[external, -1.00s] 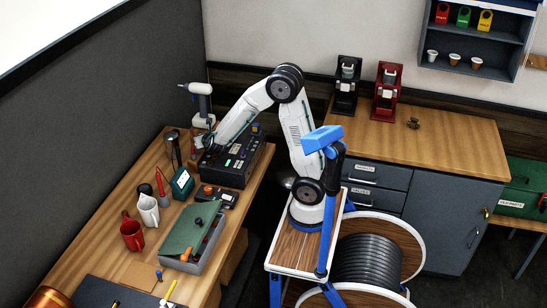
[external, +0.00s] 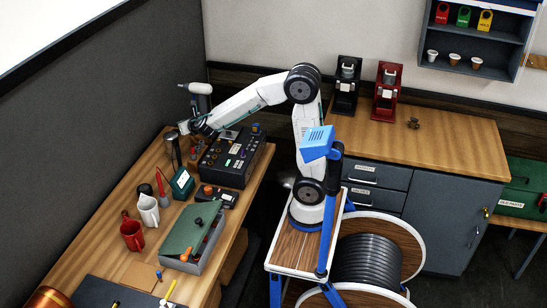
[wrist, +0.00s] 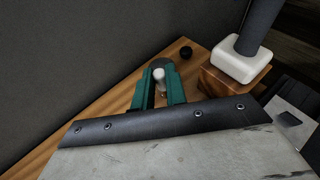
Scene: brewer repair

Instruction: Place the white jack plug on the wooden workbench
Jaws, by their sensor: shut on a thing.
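The white jack plug (wrist: 159,76) shows in the wrist view between the green fingers of my gripper (wrist: 160,82), with a small metal part below its white body. My gripper is shut on it. In the external view, my gripper (external: 190,138) is over the back part of the wooden workbench (external: 95,238), left of the dark control box. The plug cannot be made out there. The bench top also shows below and behind the fingers in the wrist view (wrist: 105,122). I cannot tell how high the plug is above it.
The dark control box (external: 232,158) stands right of my gripper. A white-and-grey drill (external: 200,92) stands behind it. A dark cylinder (external: 173,152) is close below.

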